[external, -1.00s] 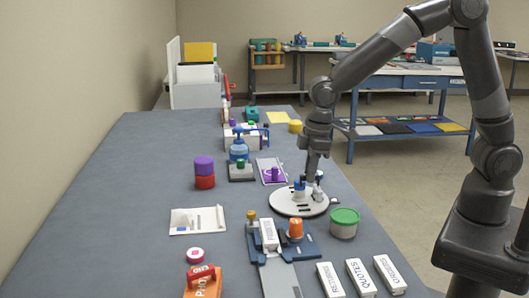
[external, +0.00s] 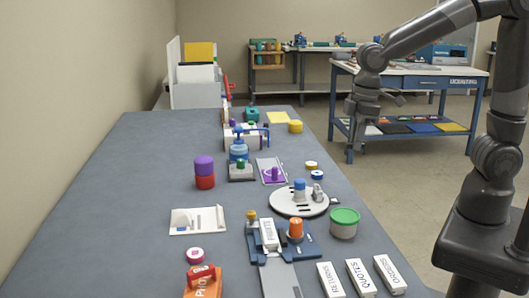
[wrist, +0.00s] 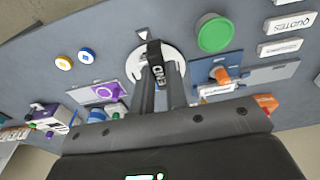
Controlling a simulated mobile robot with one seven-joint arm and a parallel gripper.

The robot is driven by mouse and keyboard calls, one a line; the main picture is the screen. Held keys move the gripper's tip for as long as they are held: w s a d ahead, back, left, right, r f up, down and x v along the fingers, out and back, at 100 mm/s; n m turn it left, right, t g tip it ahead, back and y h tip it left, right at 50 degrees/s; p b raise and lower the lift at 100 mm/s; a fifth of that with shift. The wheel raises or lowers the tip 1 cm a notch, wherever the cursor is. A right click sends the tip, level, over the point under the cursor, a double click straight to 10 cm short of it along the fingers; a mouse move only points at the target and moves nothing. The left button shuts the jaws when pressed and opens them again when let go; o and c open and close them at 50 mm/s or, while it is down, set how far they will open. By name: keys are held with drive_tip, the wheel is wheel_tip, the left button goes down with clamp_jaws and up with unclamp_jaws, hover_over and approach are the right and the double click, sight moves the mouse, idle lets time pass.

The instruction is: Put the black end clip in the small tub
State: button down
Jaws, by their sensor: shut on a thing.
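My gripper (external: 350,155) is raised beyond the right edge of the bench, pointing down. In the wrist view its fingers (wrist: 160,88) are shut on the black end clip (wrist: 154,50), which bears a white "END" label (wrist: 158,74). The clip is too small to make out in the external view. A round tub with a green top (external: 344,216) stands near the bench's right edge; it also shows in the wrist view (wrist: 213,33). I cannot tell whether this is the small tub or whether its top is open.
A slotted round plate (external: 285,207) bears a blue-topped piece (external: 299,189) and a grey piece (external: 318,193). A blue fixture with an orange knob (external: 296,228) stands in front. White labelled boxes (external: 360,277) line the front right. The bench's left side (external: 120,210) is clear.

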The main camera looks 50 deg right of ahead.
drive_tip(key=s+a+f, duration=0.1)
drive_tip(key=a+f, duration=0.1)
drive_tip(key=a, duration=0.1)
drive_tip(key=s+a+f, duration=0.1)
drive_tip(key=a+f, duration=0.1)
drive_tip(key=a, duration=0.2)
drive_tip(key=s+a+f, duration=0.2)
drive_tip(key=a, duration=0.2)
drive_tip(key=shift+a+f, duration=0.1)
drive_tip(key=shift+f, duration=2.3)
drive_tip(key=shift+f, duration=0.15)
drive_tip(key=c, duration=1.4)
unclamp_jaws()
drive_tip(key=shift+c, duration=0.2)
wheel_tip(320, 180, up, 12)
drive_tip(key=s, duration=0.1)
drive_tip(key=shift+d, duration=0.45)
